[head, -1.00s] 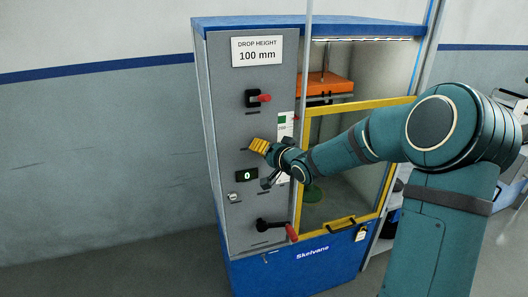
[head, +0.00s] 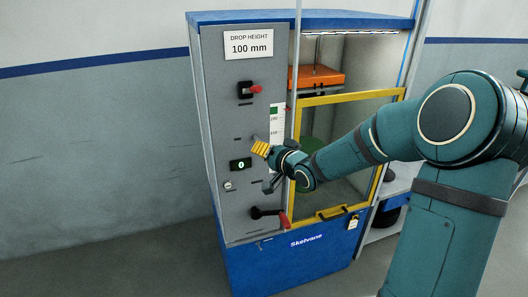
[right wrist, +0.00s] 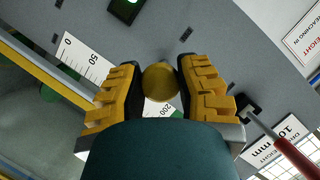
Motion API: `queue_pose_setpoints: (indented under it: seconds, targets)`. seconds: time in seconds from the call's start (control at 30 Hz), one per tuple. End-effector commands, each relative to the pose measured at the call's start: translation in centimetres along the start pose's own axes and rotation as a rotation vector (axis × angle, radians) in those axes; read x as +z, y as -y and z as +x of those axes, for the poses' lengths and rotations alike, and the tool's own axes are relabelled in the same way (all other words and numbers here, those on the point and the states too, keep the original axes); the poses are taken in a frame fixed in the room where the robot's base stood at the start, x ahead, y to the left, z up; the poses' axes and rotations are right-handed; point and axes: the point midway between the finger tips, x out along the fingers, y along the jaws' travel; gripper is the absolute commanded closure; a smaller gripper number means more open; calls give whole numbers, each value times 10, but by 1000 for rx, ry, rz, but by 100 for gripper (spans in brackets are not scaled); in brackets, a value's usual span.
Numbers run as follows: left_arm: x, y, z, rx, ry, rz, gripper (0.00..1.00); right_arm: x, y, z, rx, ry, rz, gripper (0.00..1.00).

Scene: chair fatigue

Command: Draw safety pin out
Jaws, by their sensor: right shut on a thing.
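A round brass-coloured knob (right wrist: 160,82), which looks like the safety pin's head, sits between the yellow finger pads of my right gripper (right wrist: 158,85) in the right wrist view. The gripper is shut on it. In the head view my right gripper (head: 262,148) is in front of the grey control panel (head: 215,110), above and right of the green number display (head: 240,164). The pin's shaft is hidden behind the knob and fingers, so I cannot tell how far it sits in the panel. My left gripper is not in view.
A red-tipped switch (head: 256,89) is above my gripper and a red-handled lever (head: 284,219) below. The yellow-framed guard door (head: 350,97) stands right of the panel, with an orange block (head: 318,77) behind it. A scale strip (head: 277,118) is close to my gripper.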

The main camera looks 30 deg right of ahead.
Motion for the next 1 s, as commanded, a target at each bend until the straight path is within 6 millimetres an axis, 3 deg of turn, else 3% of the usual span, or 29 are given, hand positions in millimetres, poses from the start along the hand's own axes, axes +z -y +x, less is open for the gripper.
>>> queue_pose_setpoints:
  seconds: [0.13, 0.17, 0.23, 0.67, 1.0]
  targets:
    - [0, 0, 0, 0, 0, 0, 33, 3, -1, 0, 3, 8, 1, 100]
    - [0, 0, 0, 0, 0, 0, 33, 4, -1, 0, 3, 8, 1, 57]
    - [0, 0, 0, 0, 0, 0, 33, 3, -1, 0, 3, 7, 1, 33]
    - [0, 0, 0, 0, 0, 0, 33, 1, -1, -7, 3, 2, 0, 33]
    - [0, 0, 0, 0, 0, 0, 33, 0, 0, -67, 4, 0, -2, 33]
